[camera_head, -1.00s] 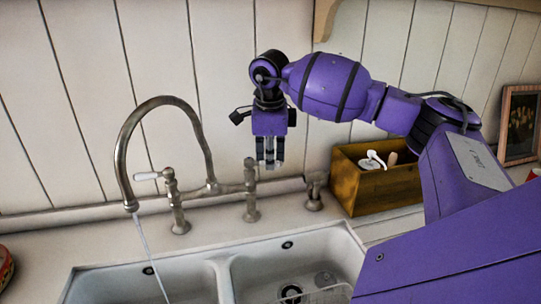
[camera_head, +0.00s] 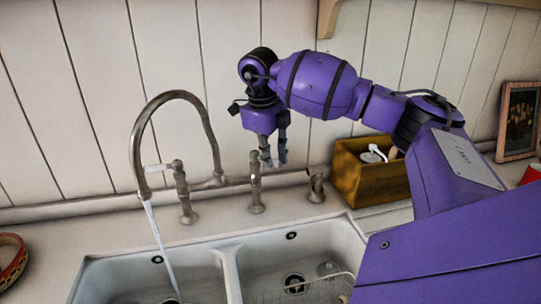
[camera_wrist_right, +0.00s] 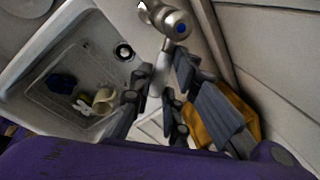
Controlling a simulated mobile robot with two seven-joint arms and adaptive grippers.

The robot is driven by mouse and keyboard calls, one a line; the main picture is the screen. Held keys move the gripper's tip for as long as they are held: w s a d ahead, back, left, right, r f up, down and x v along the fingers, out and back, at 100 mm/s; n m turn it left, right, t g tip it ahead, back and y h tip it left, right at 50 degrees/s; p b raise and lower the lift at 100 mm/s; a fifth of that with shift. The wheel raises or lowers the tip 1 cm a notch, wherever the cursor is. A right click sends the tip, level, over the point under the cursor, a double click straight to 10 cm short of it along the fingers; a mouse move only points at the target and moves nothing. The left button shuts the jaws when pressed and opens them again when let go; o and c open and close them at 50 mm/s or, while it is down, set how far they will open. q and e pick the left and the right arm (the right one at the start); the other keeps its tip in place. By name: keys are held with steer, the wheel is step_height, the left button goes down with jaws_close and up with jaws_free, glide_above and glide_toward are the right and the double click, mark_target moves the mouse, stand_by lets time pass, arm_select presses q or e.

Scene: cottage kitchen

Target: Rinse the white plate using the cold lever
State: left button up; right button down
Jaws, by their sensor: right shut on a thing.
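My right gripper (camera_head: 273,160) is at the right-hand valve of the bridge tap. In the right wrist view its fingers (camera_wrist_right: 160,103) are shut around the pale cold lever (camera_wrist_right: 154,92), which points out from a metal valve with a blue dot (camera_wrist_right: 180,27). The curved metal spout (camera_head: 140,165) pours water (camera_head: 159,240) into the left basin (camera_head: 125,276) of the white double sink. The white plate cannot be made out in either view. My left gripper is out of view.
A wire rack in the right basin (camera_wrist_right: 60,65) holds a cream cup (camera_wrist_right: 103,101) and a dark blue item (camera_wrist_right: 61,83). A wooden box (camera_head: 366,182) stands right of the tap. A red-rimmed round item (camera_head: 12,262) is at far left.

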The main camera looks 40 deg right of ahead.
steer(key=shift+r, duration=0.1)
steer(key=c, duration=1.7)
jaws_free()
steer(key=r, duration=0.4)
steer(key=a+r, duration=0.1)
steer(key=r, duration=0.2)
steer(key=a+r, duration=0.1)
steer(key=r, duration=0.3)
steer(key=shift+s+a+r, duration=0.1)
steer(key=shift+s+r, duration=0.25)
